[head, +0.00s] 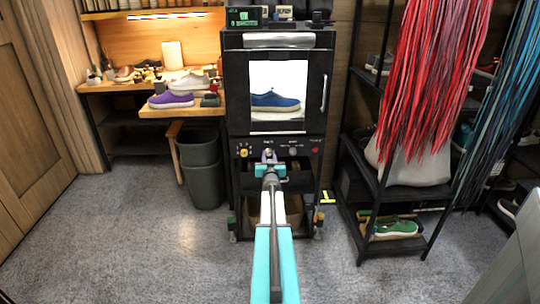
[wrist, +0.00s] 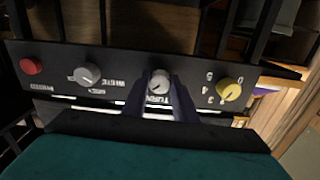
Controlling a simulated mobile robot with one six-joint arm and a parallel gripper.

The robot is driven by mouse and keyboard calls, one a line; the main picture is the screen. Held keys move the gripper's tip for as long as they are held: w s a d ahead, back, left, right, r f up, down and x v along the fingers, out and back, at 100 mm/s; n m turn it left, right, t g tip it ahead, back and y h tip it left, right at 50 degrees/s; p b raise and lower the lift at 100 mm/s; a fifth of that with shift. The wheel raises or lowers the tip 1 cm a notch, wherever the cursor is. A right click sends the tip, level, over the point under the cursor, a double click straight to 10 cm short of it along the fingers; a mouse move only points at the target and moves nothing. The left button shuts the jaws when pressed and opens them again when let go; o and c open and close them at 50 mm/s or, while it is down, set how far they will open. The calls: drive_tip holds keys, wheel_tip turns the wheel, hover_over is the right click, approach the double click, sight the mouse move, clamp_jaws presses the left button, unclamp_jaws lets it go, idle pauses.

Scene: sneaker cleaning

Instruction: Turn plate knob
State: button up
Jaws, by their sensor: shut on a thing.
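The plate knob (wrist: 158,82) is a small round light-grey knob on the black control panel of the cabinet. In the wrist view the panel appears upside down, with a partly covered label beginning "TURN" by this knob. My gripper (wrist: 159,88) has its two dark fingers on either side of the knob, shut on it. In the head view my gripper (head: 268,157) reaches the panel between the yellow knob (head: 243,152) and another grey knob (head: 292,151), and hides most of the plate knob.
The black cabinet (head: 232,90) has a lit window with a blue shoe (head: 274,102) inside. A red button (head: 315,150) sits at the panel's right end. A bin (head: 200,165) stands left of the cabinet, and a shoe rack (head: 375,190) stands right. Grey floor is open at front.

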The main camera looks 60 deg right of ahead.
drive_tip(key=shift+w+a, duration=0.1)
drive_tip(key=shift+a, duration=0.05)
drive_tip(key=o, duration=1)
drive_tip(key=shift+o, duration=0.2)
drive_tip(key=v, duration=1.3)
drive_tip(key=shift+s+a, duration=0.25)
drive_tip(key=shift+s, duration=0.1)
drive_tip(key=shift+r, duration=0.1)
